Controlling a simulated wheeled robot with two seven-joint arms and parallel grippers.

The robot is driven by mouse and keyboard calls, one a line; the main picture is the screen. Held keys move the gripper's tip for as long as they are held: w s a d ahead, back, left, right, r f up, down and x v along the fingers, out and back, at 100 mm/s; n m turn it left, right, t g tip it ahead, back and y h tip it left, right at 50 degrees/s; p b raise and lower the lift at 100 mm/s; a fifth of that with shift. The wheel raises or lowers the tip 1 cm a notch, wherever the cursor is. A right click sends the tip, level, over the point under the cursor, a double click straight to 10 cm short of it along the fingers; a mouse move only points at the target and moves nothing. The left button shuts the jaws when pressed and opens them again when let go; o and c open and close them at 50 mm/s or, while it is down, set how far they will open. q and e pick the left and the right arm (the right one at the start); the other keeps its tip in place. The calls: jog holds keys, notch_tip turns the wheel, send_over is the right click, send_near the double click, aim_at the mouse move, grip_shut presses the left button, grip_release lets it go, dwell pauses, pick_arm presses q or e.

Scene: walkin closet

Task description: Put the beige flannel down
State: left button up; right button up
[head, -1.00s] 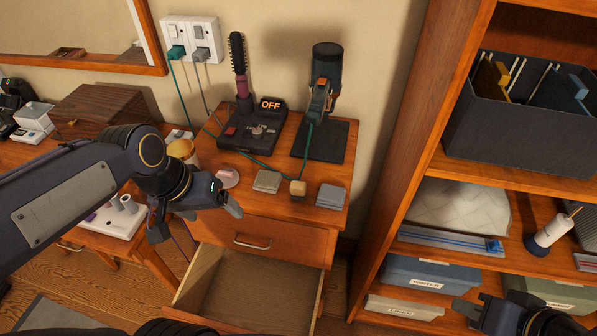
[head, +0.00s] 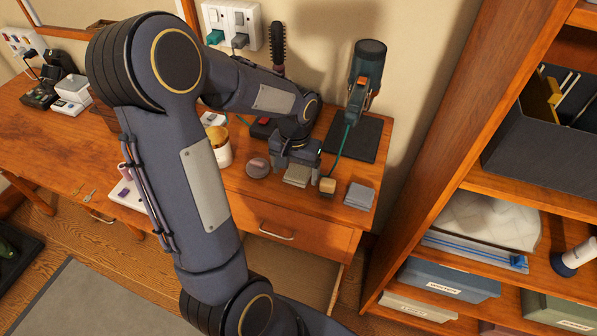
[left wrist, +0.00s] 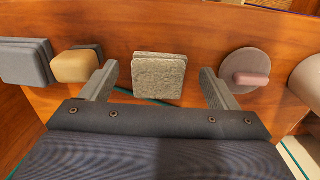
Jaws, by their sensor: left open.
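The beige flannel (head: 297,174) is a small folded grey-beige cloth lying on the wooden dresser top, near its front edge. My left gripper (head: 298,162) is open over it. In the left wrist view the flannel (left wrist: 158,80) sits between the two spread fingers (left wrist: 160,88), with a gap on each side; neither finger touches it. In the head view the gripper hides part of its back. My right gripper is not in view.
A tan block (head: 327,186) and a folded blue-grey cloth (head: 359,196) lie to the right. A round pink-topped pad (head: 257,168) and a cup (head: 220,150) stand left. A hairdryer (head: 366,75) stands behind. Open shelves (head: 440,150) rise at right.

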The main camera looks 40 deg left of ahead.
pick_arm(q)
jog(key=shift+f, duration=0.75)
jog(key=c, duration=1.1)
jog(key=shift+r, duration=0.15)
jog(key=shift+c, duration=0.2)
